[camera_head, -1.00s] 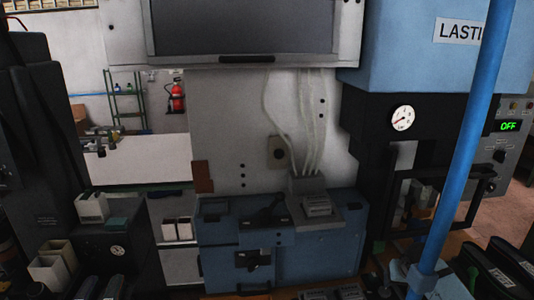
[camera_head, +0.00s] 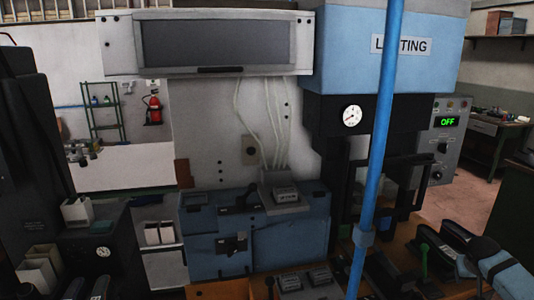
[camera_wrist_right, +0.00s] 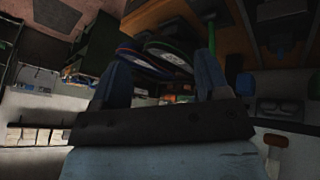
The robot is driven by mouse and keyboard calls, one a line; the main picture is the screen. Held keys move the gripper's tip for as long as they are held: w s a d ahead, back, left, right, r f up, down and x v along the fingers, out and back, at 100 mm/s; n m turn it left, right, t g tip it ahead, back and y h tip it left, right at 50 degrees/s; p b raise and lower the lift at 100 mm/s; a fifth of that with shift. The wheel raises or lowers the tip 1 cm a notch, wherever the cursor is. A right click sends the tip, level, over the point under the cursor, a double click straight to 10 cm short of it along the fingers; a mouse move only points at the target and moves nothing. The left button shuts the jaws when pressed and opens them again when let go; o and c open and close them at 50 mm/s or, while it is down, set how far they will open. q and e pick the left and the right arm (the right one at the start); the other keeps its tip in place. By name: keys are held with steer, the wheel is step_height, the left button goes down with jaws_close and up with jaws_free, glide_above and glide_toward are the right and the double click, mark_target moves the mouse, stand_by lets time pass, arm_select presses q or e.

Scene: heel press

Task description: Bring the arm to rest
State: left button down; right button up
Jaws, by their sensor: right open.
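My right gripper (camera_wrist_right: 163,72) is open in the right wrist view. Its two blue-grey fingers stand apart with no object clearly held between them. Beyond the fingers is a dark shoe-like pair with pale and coloured trim (camera_wrist_right: 165,55); contact cannot be judged. In the head view, dark and blue-grey shapes (camera_head: 492,262) fill the lower right corner, and I cannot clearly separate the gripper from the things there. My left gripper cannot be made out in the head view.
A blue pole (camera_head: 378,150) stands in front of the lasting machine (camera_head: 385,45). A control panel (camera_head: 447,140) reads OFF. A blue cabinet (camera_head: 285,238) is in the middle. Bare floor (camera_head: 480,180) shows at right.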

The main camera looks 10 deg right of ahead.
steer(key=s+d+r+h, duration=0.2)
steer(key=s+d+r, duration=0.15)
steer(key=d, duration=0.25)
steer(key=w+a+r+n+t+y, duration=0.1)
steer(key=w+a+r+n+t, duration=0.1)
steer(key=w+r+n+t, duration=0.95)
steer(key=s+a+f+g+y, duration=0.1)
steer(key=s+a+f+y, duration=0.35)
steer(key=a+f, duration=0.75)
steer(key=s+a+f+y, duration=0.1)
steer(key=s+a+f, duration=0.6)
steer(key=a+f, duration=0.55)
steer(key=s+a+f+m+g+y, duration=0.1)
steer(key=s+a+f, duration=0.2)
steer(key=s+a, duration=0.8)
steer(key=s+a+f+m+g+y, duration=0.1)
steer(key=s+a+f, duration=0.3)
steer(key=s+a, duration=0.7)
steer(key=a+m+y, duration=0.1)
steer(key=a, duration=0.3)
steer(key=shift+s+f+g, duration=0.25)
steer(key=shift+s+g, duration=0.05)
steer(key=shift+g, duration=0.05)
steer(key=shift+m+y, duration=0.25)
